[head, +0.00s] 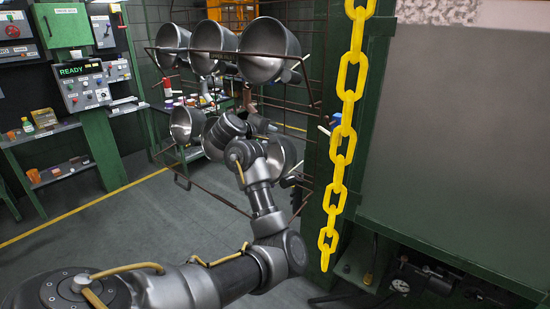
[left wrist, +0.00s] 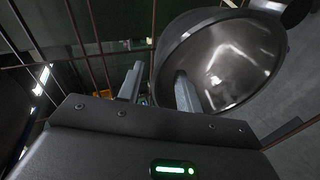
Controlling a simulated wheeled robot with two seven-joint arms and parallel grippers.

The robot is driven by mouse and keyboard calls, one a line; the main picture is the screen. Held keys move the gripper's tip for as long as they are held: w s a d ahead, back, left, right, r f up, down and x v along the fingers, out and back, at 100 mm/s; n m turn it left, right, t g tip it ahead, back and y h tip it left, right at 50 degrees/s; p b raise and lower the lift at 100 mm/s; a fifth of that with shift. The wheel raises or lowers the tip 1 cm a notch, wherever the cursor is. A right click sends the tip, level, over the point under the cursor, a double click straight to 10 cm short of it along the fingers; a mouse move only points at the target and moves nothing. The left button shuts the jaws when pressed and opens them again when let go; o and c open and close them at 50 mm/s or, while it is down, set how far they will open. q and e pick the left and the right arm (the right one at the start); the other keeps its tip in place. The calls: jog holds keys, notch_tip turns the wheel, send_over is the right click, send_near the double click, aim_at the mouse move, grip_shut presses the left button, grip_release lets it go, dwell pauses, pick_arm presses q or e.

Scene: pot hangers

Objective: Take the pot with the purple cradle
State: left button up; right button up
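Several metal pots hang on a wire rack (head: 232,113) in the head view. The upper row holds a left pot (head: 172,42), a middle pot (head: 209,44) and a large right pot (head: 266,50). Lower are a left pot (head: 184,125) and a pot (head: 284,155) partly behind my left arm. I cannot make out a purple cradle on any pot. In the left wrist view my left gripper (left wrist: 159,72) is open at a pot (left wrist: 240,62). One finger overlaps the pot's mouth; the other is left of its rim. Contact is unclear. My right gripper is out of view.
A yellow chain (head: 340,140) hangs in front of a green post (head: 322,200) right of my left arm. A control panel (head: 82,84) and shelves with small items stand at the left. The grey floor (head: 105,240) at the left is clear.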

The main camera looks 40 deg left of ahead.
pick_arm(q)
jog(key=shift+w+a, duration=0.1)
jog(key=p+x, duration=0.2)
jog(key=x, duration=0.2)
jog(key=shift+w, duration=0.2)
jog(key=shift+w+a+f, duration=0.1)
jog(key=shift+w+f, duration=0.1)
jog(key=shift+w, duration=0.1)
grip_shut()
jog(key=shift+r, duration=0.1)
